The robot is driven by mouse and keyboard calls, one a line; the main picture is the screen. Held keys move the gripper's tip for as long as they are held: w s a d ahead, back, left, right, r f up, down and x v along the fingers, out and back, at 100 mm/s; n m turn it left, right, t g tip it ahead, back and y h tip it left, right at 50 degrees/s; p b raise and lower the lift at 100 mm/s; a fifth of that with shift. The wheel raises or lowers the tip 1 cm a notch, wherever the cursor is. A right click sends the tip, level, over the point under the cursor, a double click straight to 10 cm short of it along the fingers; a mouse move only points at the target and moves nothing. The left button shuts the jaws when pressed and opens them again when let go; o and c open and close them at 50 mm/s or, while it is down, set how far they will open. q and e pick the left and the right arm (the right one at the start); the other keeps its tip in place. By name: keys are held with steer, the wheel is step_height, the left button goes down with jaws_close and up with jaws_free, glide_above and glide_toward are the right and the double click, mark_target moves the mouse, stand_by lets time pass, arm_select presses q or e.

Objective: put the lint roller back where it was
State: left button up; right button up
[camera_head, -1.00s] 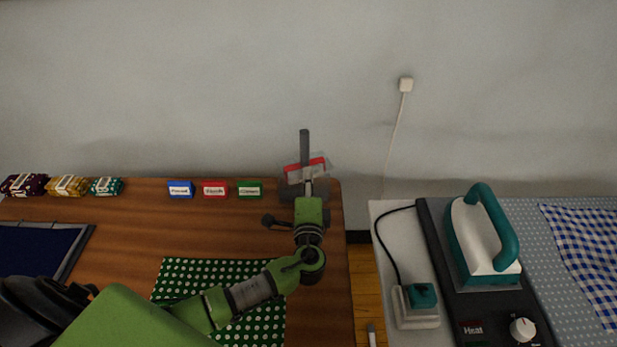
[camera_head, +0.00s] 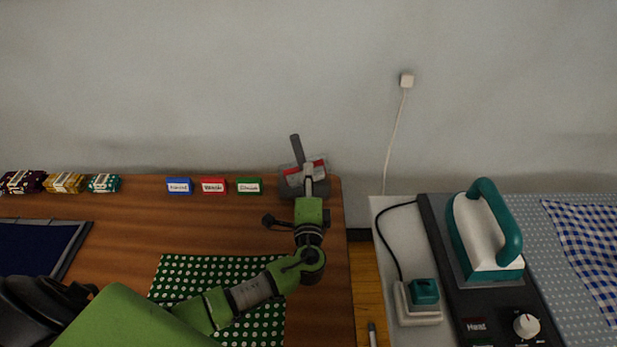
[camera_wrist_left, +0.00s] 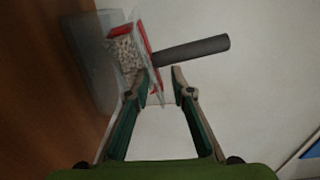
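The lint roller shows as a dark grey handle (camera_head: 297,149) leaning up to the left at the table's back right corner. It also shows in the left wrist view (camera_wrist_left: 195,50). Its lower end meets a clear holder (camera_head: 288,177) with red edging, seen in the left wrist view (camera_wrist_left: 92,62) with a pale speckled part inside. How deep the roller sits I cannot tell. My left gripper (camera_head: 308,168) is in front of the holder. In the left wrist view its fingers (camera_wrist_left: 164,73) are apart with nothing between them, the left one close to the red edge. My right gripper is not in view.
Blue (camera_head: 179,187), red (camera_head: 213,186) and green (camera_head: 249,186) label blocks stand along the back edge. A green dotted cloth (camera_head: 200,265) lies in front. A gap separates this table from the right one, which holds an iron (camera_head: 478,235). The wall is close behind.

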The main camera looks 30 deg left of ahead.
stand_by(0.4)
arm_select(q)
steer(key=r+v, duration=0.1)
steer(key=v, duration=1.1)
steer(key=shift+b, duration=0.45)
steer(key=shift+r, duration=0.1)
